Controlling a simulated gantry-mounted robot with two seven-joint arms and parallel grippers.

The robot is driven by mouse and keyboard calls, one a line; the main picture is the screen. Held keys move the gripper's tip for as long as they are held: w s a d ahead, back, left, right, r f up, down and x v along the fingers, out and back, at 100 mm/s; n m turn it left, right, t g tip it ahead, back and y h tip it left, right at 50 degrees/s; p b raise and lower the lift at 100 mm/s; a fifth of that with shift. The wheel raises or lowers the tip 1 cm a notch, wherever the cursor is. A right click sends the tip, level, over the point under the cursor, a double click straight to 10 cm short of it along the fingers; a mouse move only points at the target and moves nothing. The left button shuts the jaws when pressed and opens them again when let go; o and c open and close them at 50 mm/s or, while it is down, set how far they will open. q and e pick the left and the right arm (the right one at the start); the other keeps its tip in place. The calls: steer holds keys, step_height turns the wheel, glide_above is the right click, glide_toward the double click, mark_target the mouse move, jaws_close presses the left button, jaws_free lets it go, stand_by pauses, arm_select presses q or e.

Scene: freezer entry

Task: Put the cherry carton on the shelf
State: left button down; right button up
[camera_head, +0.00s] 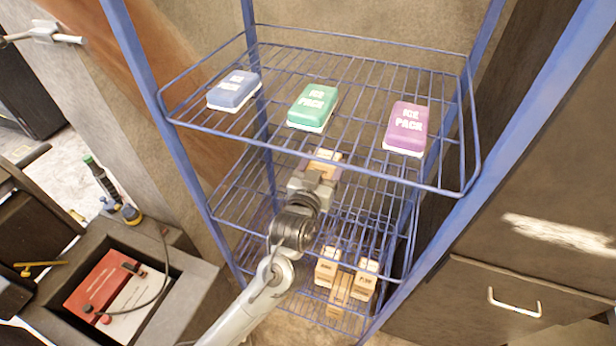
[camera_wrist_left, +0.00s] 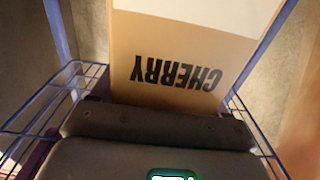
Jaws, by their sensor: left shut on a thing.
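The cherry carton (camera_head: 325,157) is a small tan box with a white part, seen through the wires of the top shelf. My left gripper (camera_head: 316,178) is shut on it, below the top shelf and over the middle shelf (camera_head: 243,185) of the blue wire rack. In the left wrist view, the carton (camera_wrist_left: 185,48) fills the space ahead of the gripper, its black CHERRY lettering upside down. I cannot tell whether the carton touches the middle shelf. My right gripper is not in view.
The top shelf (camera_head: 262,112) holds a blue ice pack (camera_head: 234,90), a green one (camera_head: 312,106) and a purple one (camera_head: 406,128). Tan cartons (camera_head: 327,268) stand on the lowest shelf. Blue rack posts (camera_head: 175,150) flank the opening. A drawer front (camera_head: 480,300) is at right.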

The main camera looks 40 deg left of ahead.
arm_select(q)
steer(key=a+f, duration=0.5)
steer(key=f, duration=0.1)
steer(key=shift+w+f, duration=0.2)
steer(key=shift+f, duration=0.15)
steer(key=shift+f, duration=0.1)
jaws_free()
steer(key=shift+f, duration=0.1)
